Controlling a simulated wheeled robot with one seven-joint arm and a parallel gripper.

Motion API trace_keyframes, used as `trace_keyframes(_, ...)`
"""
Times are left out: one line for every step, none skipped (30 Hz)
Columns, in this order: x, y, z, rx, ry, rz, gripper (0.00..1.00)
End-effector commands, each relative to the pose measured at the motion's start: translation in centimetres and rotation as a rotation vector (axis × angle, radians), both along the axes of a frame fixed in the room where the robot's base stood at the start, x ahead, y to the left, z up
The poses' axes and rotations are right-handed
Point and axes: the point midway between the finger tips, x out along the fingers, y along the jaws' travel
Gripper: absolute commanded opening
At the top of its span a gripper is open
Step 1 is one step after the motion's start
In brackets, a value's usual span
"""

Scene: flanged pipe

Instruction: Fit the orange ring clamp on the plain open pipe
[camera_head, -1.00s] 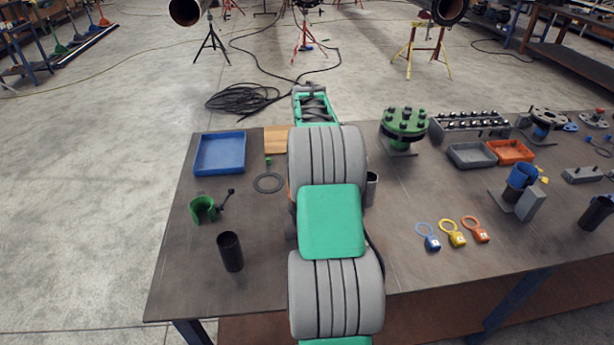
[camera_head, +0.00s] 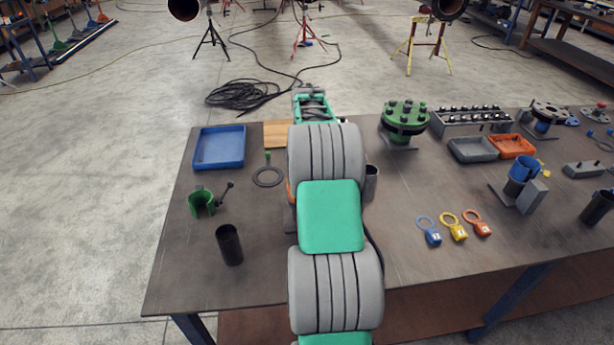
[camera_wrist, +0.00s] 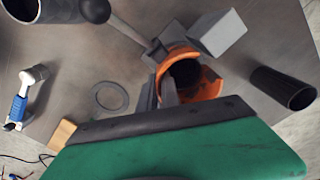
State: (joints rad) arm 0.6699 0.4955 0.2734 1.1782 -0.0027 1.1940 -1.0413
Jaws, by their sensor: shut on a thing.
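The orange ring clamp (camera_wrist: 207,87) is near the middle of the wrist view, with its grey lever running to a black knob (camera_wrist: 95,10) at the top. My gripper (camera_wrist: 168,92) is shut on the clamp's left side. The clamp sits around the dark round mouth of the open pipe (camera_wrist: 186,73), beside a grey block (camera_wrist: 217,33). I cannot tell how far down the pipe it sits, or whether it is closed. In the head view my arm hides the gripper, the pipe and nearly all of the clamp.
A dark tube (camera_wrist: 283,88) stands at the right of the wrist view. A flat grey ring (camera_wrist: 110,97) lies to the left. In the head view a green clamp (camera_head: 201,203), a black tube (camera_head: 229,245) and a blue tray (camera_head: 220,148) are left of my arm.

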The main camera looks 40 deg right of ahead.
Motion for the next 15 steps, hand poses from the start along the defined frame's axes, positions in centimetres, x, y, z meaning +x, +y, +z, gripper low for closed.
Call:
trace_keyframes(0.06, -0.04, 0.18, -0.002, -0.003, 0.000, 0.00)
trace_keyframes(0.06, -0.04, 0.18, -0.002, -0.003, 0.000, 0.00)
trace_keyframes(0.06, -0.04, 0.18, -0.002, -0.003, 0.000, 0.00)
trace_keyframes(0.06, -0.04, 0.16, -0.002, -0.003, 0.000, 0.00)
trace_keyframes(0.06, -0.05, 0.12, -0.002, -0.003, 0.000, 0.00)
trace_keyframes(0.06, -0.05, 0.05, -0.002, -0.003, 0.000, 0.00)
trace_keyframes(0.06, -0.05, -0.02, -0.002, -0.003, 0.000, 0.00)
trace_keyframes(0.06, -0.05, -0.11, -0.002, -0.003, 0.000, 0.00)
trace_keyframes(0.06, -0.05, -0.02, -0.002, -0.003, 0.000, 0.00)
trace_keyframes(0.06, -0.05, -0.03, -0.002, -0.003, 0.000, 0.00)
trace_keyframes(0.06, -0.05, -0.04, -0.002, -0.003, 0.000, 0.00)
trace_keyframes(0.05, -0.04, -0.05, -0.001, -0.002, 0.000, 0.09)
trace_keyframes(0.05, -0.04, -0.06, -0.001, -0.002, 0.000, 0.11)
trace_keyframes(0.05, -0.04, -0.07, -0.001, -0.002, 0.000, 0.14)
trace_keyframes(0.05, -0.04, -0.08, -0.001, -0.002, 0.000, 0.17)
